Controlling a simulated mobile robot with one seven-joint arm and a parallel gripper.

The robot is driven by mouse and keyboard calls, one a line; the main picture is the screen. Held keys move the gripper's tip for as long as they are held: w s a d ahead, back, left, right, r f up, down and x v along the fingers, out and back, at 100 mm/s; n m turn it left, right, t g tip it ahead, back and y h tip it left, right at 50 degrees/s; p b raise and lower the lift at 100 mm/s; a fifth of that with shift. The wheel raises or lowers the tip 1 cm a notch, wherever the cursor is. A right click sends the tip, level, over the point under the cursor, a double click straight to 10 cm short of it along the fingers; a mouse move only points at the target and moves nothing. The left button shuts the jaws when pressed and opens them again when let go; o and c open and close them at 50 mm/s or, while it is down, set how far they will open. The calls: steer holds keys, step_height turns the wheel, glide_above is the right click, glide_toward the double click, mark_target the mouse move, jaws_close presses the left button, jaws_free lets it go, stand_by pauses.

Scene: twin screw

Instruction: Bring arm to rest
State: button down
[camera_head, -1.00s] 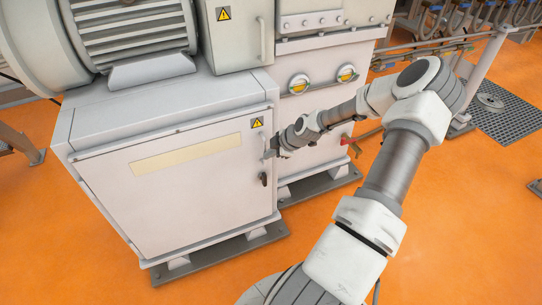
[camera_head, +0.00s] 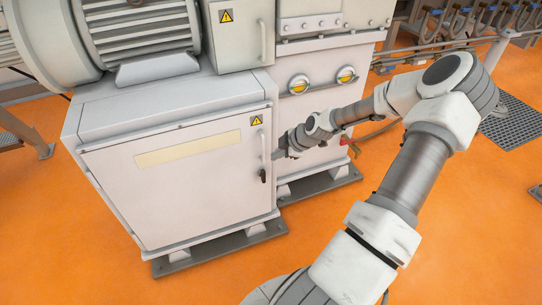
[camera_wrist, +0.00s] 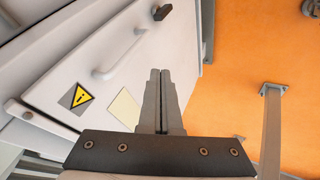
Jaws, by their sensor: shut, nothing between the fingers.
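My gripper (camera_wrist: 160,75) is shut and empty in the wrist view, its two fingers pressed together. In the head view my gripper (camera_head: 279,154) is close to the right edge of the grey cabinet door (camera_head: 175,190), beside the light vertical handle (camera_head: 263,134). In the wrist view the same handle (camera_wrist: 120,50) lies to the left of the fingers, with a visible gap between them. My arm is stretched out from the lower right. I cannot tell from the head view how far the fingertips are from the door.
A dark latch (camera_head: 263,176) sits on the door below the handle. A red-handled valve (camera_head: 350,144) is near my wrist. Orange floor (camera_head: 330,225) is open in front.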

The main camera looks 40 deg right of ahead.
steer(key=p+v, duration=0.1)
steer(key=v, duration=0.3)
steer(key=shift+s+r, duration=0.3)
steer(key=shift+s, duration=0.05)
